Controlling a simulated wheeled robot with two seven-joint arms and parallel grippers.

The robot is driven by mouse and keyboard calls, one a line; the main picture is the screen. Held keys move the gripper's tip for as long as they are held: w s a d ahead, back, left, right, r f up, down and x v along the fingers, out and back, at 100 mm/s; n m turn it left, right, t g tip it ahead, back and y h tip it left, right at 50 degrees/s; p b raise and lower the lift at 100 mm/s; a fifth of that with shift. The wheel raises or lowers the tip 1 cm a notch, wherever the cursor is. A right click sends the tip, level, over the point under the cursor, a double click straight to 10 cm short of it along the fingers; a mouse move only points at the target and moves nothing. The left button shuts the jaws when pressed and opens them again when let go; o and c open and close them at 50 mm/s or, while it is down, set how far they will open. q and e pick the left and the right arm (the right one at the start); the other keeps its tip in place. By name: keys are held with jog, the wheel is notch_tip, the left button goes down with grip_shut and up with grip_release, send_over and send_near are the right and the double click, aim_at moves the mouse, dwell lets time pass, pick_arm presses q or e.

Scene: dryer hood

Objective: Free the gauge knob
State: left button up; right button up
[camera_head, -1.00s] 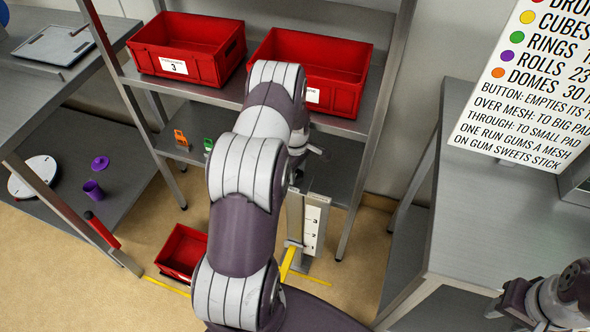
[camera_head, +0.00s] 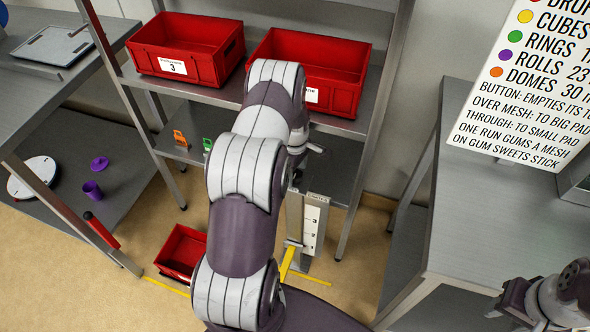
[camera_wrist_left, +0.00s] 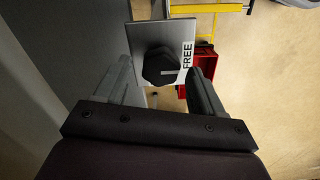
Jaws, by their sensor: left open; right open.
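The dark lobed gauge knob (camera_wrist_left: 160,66) sits on a pale plate (camera_wrist_left: 142,32) lettered FREE in the left wrist view. A pale line on the knob points towards that word. My left gripper (camera_wrist_left: 161,78) is open, with one finger on each side of the knob; contact cannot be told. In the head view, my arm hides most of this gripper and the knob. The gauge (camera_head: 312,228), a numbered upright scale with a yellow arm (camera_head: 287,264), stands below. My right gripper (camera_head: 514,302) is open at the lower right, away from the gauge.
Two red bins (camera_head: 187,49) (camera_head: 311,70) stand on the upper shelf, above my left gripper. A small red bin (camera_head: 182,252) is on the floor. Orange (camera_head: 181,139) and green (camera_head: 208,144) items sit on the lower shelf. A bench (camera_head: 484,222) stands at right.

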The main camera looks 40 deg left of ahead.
aim_at(295, 173)
pick_arm(q)
notch_tip(295, 173, up, 12)
jog(key=shift+r, duration=0.25)
dwell(0.4)
